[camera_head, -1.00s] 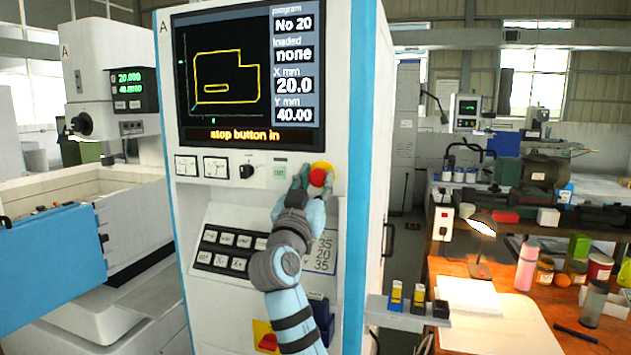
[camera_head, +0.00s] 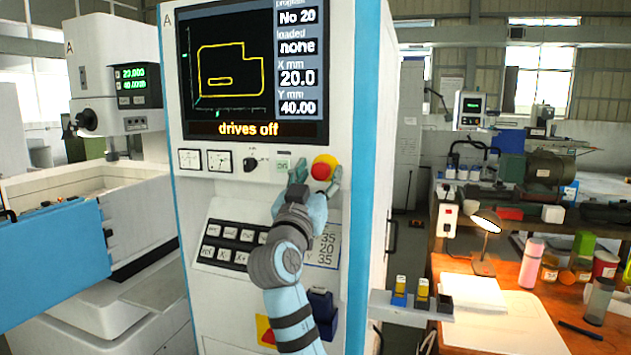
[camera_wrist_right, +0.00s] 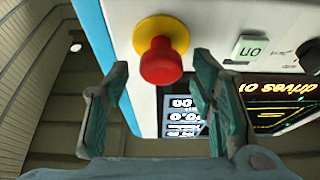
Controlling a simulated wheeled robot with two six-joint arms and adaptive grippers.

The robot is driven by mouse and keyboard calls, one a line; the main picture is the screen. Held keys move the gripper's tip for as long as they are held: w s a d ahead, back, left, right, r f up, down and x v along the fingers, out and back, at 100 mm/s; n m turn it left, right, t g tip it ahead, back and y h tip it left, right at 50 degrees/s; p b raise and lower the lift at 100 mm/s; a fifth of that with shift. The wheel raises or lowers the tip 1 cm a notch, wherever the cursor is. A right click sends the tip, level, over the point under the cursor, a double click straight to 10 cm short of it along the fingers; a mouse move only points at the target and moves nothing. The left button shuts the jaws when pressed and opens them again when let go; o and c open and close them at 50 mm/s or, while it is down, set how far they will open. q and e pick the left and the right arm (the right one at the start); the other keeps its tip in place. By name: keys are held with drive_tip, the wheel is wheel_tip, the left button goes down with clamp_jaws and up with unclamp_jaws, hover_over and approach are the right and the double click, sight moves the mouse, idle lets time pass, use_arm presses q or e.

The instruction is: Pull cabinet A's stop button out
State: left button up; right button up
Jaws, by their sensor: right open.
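The control cabinet marked A (camera_head: 350,60) stands in the middle of the head view. Its stop button (camera_head: 319,171) is a red knob on a yellow round base, on the panel below the screen (camera_head: 250,70). The screen's bottom line reads "drives off". In the right wrist view the red stop button (camera_wrist_right: 161,62) stands out from its yellow base. My right gripper (camera_head: 314,180) is at the button in the head view. In the wrist view its two fingers (camera_wrist_right: 160,100) are spread apart, one on each side below the knob, touching nothing I can make out. My left gripper is not in view.
A keypad (camera_head: 233,244) is lower down. A small shelf (camera_head: 410,305) with several coloured pieces juts out at right. A workbench (camera_head: 500,320) stands further right.

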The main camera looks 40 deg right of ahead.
drive_tip(key=v, duration=1.2)
drive_tip(key=shift+r, duration=0.1)
